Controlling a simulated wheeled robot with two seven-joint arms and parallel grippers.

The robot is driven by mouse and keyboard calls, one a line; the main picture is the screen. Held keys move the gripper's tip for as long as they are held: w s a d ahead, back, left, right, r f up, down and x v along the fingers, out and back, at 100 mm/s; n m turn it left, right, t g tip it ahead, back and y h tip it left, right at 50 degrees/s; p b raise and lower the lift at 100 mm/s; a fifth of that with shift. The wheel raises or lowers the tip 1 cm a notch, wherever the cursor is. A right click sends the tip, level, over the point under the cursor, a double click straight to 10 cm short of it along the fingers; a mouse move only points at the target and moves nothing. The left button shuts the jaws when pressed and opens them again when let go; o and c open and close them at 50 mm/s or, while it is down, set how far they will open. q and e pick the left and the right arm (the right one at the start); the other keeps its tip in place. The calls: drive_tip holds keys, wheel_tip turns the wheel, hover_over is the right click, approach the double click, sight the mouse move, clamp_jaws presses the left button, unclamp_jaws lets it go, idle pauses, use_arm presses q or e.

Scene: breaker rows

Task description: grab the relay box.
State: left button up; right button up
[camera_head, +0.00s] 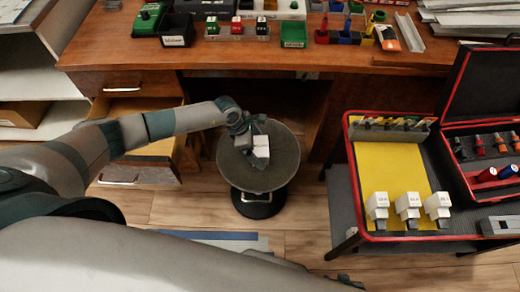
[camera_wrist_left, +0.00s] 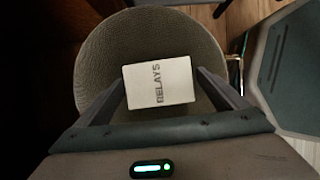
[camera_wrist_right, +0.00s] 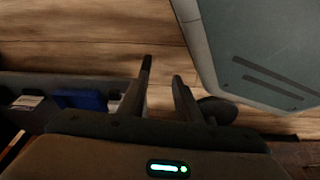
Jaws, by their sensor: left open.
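The relay box (camera_wrist_left: 158,82) is a small white box marked "RELAYS". It sits on a round grey stool (camera_head: 285,168), and it also shows in the head view (camera_head: 260,150). My left gripper (camera_wrist_left: 159,74) is open over the stool, with a finger on each side of the box. Whether the fingers touch it I cannot tell. In the head view my left gripper (camera_head: 246,130) partly covers the far side of the box. My right gripper (camera_wrist_right: 162,68) is low above the wooden floor, its fingers apart with nothing between them.
A wooden desk (camera_head: 270,62) with bins and breakers stands behind the stool. An open drawer (camera_head: 150,165) is left of the stool. A red-edged case (camera_head: 350,130) with a yellow panel and white blocks stands to the right.

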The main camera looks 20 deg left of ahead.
use_arm(q)
drive_tip(key=shift+w+d+f, duration=0.1)
drive_tip(key=shift+d+f, duration=0.1)
drive_tip(key=shift+f, duration=0.5)
use_arm(e)
drive_tip(key=shift+w+a+r, duration=0.1)
drive_tip(key=shift+w, duration=0.6)
use_arm(q)
drive_tip(key=shift+c, duration=0.7)
use_arm(e)
drive_tip(key=shift+s, duration=0.1)
use_arm(q)
drive_tip(key=c, duration=1.1)
drive_tip(key=shift+c, duration=0.2)
use_arm(e)
drive_tip(key=shift+s, duration=0.3)
